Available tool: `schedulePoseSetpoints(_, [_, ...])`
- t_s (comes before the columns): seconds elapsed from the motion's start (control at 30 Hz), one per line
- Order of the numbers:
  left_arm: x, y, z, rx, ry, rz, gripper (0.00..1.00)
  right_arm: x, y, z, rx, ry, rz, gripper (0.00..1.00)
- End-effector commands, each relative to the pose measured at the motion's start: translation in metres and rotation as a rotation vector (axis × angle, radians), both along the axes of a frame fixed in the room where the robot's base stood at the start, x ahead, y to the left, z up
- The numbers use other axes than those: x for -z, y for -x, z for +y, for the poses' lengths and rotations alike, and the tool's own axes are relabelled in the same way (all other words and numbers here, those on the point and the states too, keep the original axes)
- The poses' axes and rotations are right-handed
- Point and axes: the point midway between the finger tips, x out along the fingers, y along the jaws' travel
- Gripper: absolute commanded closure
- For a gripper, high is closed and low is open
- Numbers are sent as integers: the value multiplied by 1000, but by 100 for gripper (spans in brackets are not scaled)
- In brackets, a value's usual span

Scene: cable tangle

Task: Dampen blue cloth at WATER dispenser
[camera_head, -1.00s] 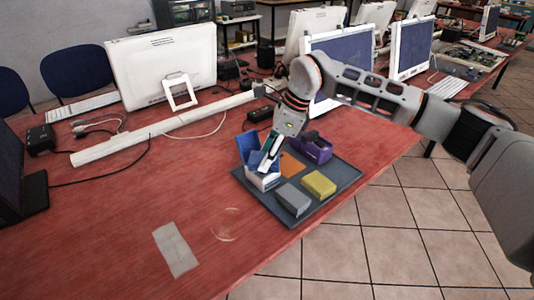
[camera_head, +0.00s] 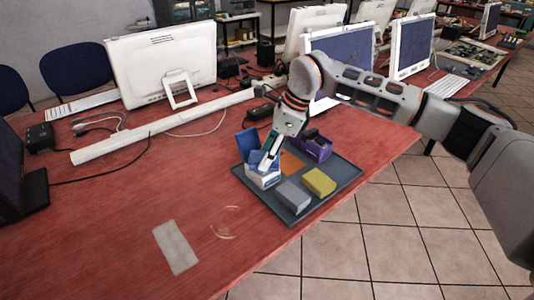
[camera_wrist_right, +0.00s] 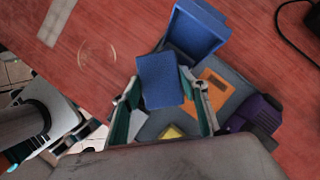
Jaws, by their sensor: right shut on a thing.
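The blue cloth (camera_wrist_right: 160,80) is a flat blue pad between the fingers of my right gripper (camera_wrist_right: 163,100) in the right wrist view. The gripper is shut on it. In the head view my right gripper (camera_head: 269,152) points down over the left part of the dark tray (camera_head: 320,208). Directly below its tips is a white box with a blue label (camera_head: 264,181); the label is unreadable, so I cannot tell whether it is the WATER dispenser. I cannot tell whether cloth and box touch. A blue open box (camera_head: 246,141) stands just behind; it also shows in the wrist view (camera_wrist_right: 196,32). My left gripper is out of view.
A purple holder (camera_head: 317,149), an orange sheet (camera_head: 291,163), a yellow block (camera_head: 319,182) and a grey block (camera_head: 293,197) are on the tray. A white bar (camera_head: 150,132) and cables lie behind. The red table (camera_head: 130,215) is mostly clear at left front.

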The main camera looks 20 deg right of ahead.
Motion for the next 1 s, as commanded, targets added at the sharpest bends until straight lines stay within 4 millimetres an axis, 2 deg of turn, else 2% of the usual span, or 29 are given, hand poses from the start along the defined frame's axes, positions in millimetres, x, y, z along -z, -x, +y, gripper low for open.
schedulePoseSetpoints(1.0, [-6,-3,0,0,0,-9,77,2,0,0,-1,0,2,74])
